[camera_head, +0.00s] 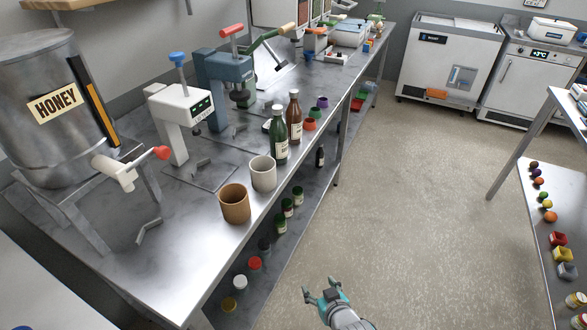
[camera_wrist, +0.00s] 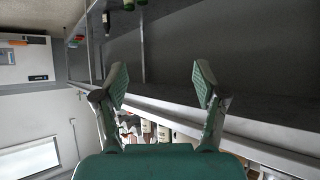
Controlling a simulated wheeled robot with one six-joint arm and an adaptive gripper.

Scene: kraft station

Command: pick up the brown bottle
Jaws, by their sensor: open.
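The brown bottle (camera_head: 294,118) stands upright on the steel bench in the head view, with a pale label. It is just right of and behind a green bottle (camera_head: 279,140). My gripper (camera_head: 322,292) is low in the head view, over the floor and in front of the bench, well apart from the brown bottle. In the wrist view my gripper (camera_wrist: 160,85) has its two fingers spread with nothing between them. I cannot make out the brown bottle for sure in the wrist view.
A tan cup (camera_head: 235,205) and a grey cup (camera_head: 263,174) stand near the bench's front edge. Small coloured cups (camera_head: 310,124) sit right of the bottles. A honey tank (camera_head: 52,110) and presses (camera_head: 224,75) stand behind. The floor (camera_head: 400,190) right of the bench is clear.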

